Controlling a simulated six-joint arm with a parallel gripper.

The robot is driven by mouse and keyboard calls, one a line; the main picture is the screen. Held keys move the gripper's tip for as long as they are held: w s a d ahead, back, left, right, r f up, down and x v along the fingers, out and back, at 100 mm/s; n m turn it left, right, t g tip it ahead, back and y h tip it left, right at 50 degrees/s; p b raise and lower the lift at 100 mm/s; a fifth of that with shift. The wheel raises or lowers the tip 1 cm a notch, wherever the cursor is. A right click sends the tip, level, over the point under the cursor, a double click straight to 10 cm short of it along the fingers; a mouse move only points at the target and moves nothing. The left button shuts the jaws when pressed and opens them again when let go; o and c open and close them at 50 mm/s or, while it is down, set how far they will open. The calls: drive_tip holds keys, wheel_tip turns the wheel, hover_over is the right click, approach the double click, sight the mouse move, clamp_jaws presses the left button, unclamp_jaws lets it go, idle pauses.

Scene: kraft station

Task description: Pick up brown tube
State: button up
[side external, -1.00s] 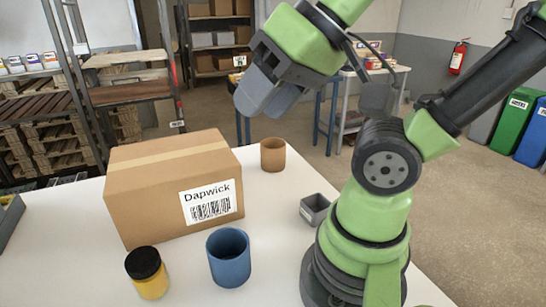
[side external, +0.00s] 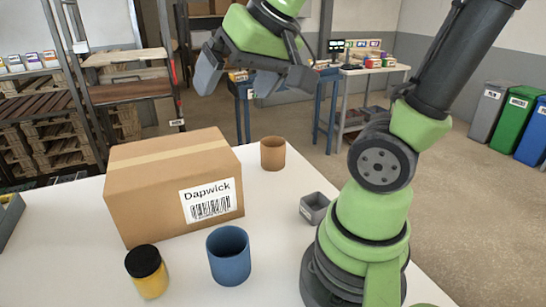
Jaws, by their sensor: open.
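The brown tube (side external: 273,154) stands upright on the white table, just right of the cardboard box's far right corner. Its open top faces up, and nothing hides it. My gripper (side external: 238,92) is in the air above and a little left of the tube in the picture, clear of it. Its two grey fingers are spread wide and hold nothing.
A large cardboard box (side external: 150,195) labelled Dapwick fills the table's left middle. A blue cup (side external: 228,262) and a yellow jar with a black lid (side external: 148,272) stand in front of it. A small grey bin (side external: 314,208) sits beside my base. Bare table lies between tube and bin.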

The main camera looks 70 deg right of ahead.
drive_tip(key=w+d+f+m+g+h, duration=0.1)
drive_tip(key=w+d+f+m+h, duration=0.15)
drive_tip(key=w+d, duration=0.4)
drive_tip(key=m+g, duration=0.2)
drive_tip(key=g, duration=0.1)
approach(272, 146)
drive_tip(key=shift+h, duration=0.45)
drive_tip(key=shift+w+f, duration=0.2)
drive_tip(key=shift+f, duration=1.15)
drive_tip(key=shift+w+f, duration=0.2)
drive_tip(key=shift+f, duration=1.15)
drive_tip(key=shift+w+f, duration=0.2)
drive_tip(key=shift+f, duration=1.2)
drive_tip(key=shift+c, duration=0.5)
drive_tip(key=c, duration=0.7)
